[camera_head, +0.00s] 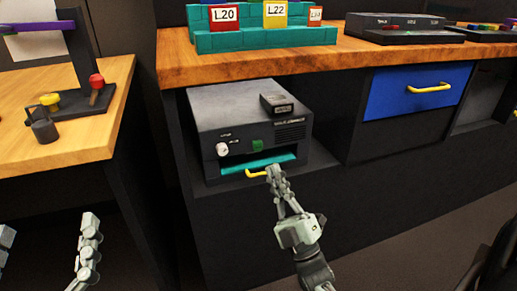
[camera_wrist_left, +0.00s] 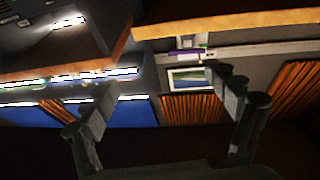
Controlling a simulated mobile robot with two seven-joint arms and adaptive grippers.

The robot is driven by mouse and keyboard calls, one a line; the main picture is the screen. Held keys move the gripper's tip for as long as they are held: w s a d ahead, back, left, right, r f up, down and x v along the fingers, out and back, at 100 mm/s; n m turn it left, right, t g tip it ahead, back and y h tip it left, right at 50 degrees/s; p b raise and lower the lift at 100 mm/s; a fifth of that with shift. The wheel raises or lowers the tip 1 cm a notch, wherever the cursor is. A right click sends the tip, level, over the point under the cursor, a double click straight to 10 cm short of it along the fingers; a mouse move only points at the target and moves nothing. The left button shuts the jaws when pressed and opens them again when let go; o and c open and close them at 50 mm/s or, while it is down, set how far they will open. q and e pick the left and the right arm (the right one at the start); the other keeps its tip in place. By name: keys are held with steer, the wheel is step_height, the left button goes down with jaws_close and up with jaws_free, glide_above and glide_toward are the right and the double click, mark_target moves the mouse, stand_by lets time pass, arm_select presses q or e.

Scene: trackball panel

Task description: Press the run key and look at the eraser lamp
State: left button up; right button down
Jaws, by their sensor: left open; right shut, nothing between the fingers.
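A dark grey box-shaped device (camera_head: 245,120), likely the eraser, stands in the open bay under the wooden counter. Its front has a white round knob (camera_head: 222,149), a small green square key or lamp (camera_head: 257,146) and a teal drawer (camera_head: 240,166) with a yellow handle (camera_head: 256,174). The labels are too small to read, so I cannot tell the run key from the lamp. My right gripper (camera_head: 273,171) is shut and empty, its tips at the right end of the yellow handle; contact is unclear. My left gripper (camera_head: 48,228) is open and empty at lower left; its fingers show in the left wrist view (camera_wrist_left: 162,84).
A small black block (camera_head: 283,104) lies on the device. A blue drawer (camera_head: 418,91) is to the right. The counter (camera_head: 350,50) overhangs the bay. A wooden table (camera_head: 60,120) with a stand and red and yellow knobs is at left, above my left gripper.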

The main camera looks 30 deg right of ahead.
mark_target(257, 145)
arm_select(q)
steer(key=shift+s+a+r+t+h+b, duration=0.2)
steer(key=shift+s+r+t+b, duration=0.15)
steer(key=shift+r+t, duration=0.4)
steer(key=shift+s+a+r+t+h+b, duration=0.2)
steer(key=shift+s+r+t+b, duration=0.3)
steer(key=shift+r, duration=0.5)
steer(key=shift+s+a+r+t+h+b, duration=0.1)
steer(key=shift+s+a+r+t+b, duration=0.15)
steer(key=shift+r+t, duration=0.55)
arm_select(e)
steer(key=w+d, duration=0.1)
steer(key=w, duration=0.5)
steer(key=shift+w+d, duration=0.3)
steer(key=shift+w, duration=0.2)
arm_select(q)
steer(key=shift+f, duration=0.1)
arm_select(e)
steer(key=shift+w+d, duration=0.1)
steer(key=shift+w, duration=0.15)
